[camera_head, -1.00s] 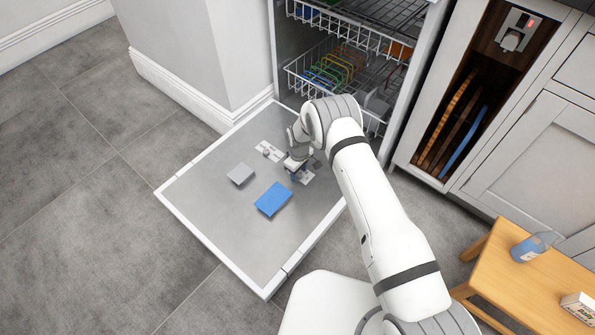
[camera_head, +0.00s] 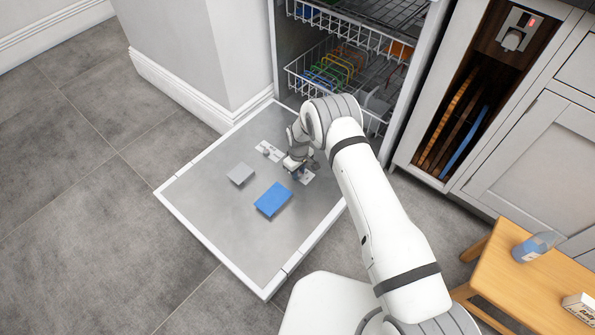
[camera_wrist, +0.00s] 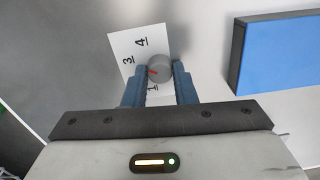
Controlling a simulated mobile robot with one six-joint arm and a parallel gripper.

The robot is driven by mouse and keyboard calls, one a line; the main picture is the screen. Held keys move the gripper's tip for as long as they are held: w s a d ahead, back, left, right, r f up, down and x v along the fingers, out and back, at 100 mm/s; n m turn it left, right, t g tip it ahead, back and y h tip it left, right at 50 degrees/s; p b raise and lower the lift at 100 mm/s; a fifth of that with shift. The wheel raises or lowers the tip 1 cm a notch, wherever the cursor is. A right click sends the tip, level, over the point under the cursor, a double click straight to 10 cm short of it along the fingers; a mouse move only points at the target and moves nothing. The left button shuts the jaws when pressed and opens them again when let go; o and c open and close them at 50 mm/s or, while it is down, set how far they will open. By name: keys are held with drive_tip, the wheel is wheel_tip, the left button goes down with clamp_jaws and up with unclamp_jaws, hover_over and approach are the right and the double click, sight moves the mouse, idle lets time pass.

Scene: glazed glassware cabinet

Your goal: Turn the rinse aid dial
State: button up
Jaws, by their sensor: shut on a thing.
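The rinse aid dial (camera_wrist: 158,68) is a small grey round knob with a red pointer line, on a white plate (camera_wrist: 124,45) printed with numbers. In the wrist view 3, 4 and 1 can be read beside it. The red line points toward the upper left of that picture. My gripper (camera_wrist: 160,76) has its blue fingers on either side of the dial, shut on it. In the head view my gripper (camera_head: 294,166) is low over the dishwasher door (camera_head: 215,205), and the dial itself is hidden or too small to make out.
A blue block (camera_head: 273,200) and a grey square piece (camera_head: 241,174) lie on the open door. A white plate with fittings (camera_head: 268,151) is beside my gripper. The wire racks (camera_head: 335,75) are behind the arm. A wooden stool (camera_head: 530,290) holds a bottle (camera_head: 537,246) at right.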

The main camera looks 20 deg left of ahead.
sight(299, 173)
drive_tip(key=m, duration=0.1)
drive_tip(key=m+b, duration=0.2)
drive_tip(key=m, duration=0.1)
drive_tip(key=shift+w+d, duration=0.2)
drive_tip(key=shift+d, duration=0.05)
drive_tip(key=shift+m+b, duration=0.55)
drive_tip(key=shift+m, duration=1.35)
drive_tip(key=shift+r, duration=0.1)
drive_tip(key=o, duration=1)
drive_tip(key=shift+s+a, duration=0.1)
wheel_tip(299, 173, up, 8)
drive_tip(key=p, duration=0.3)
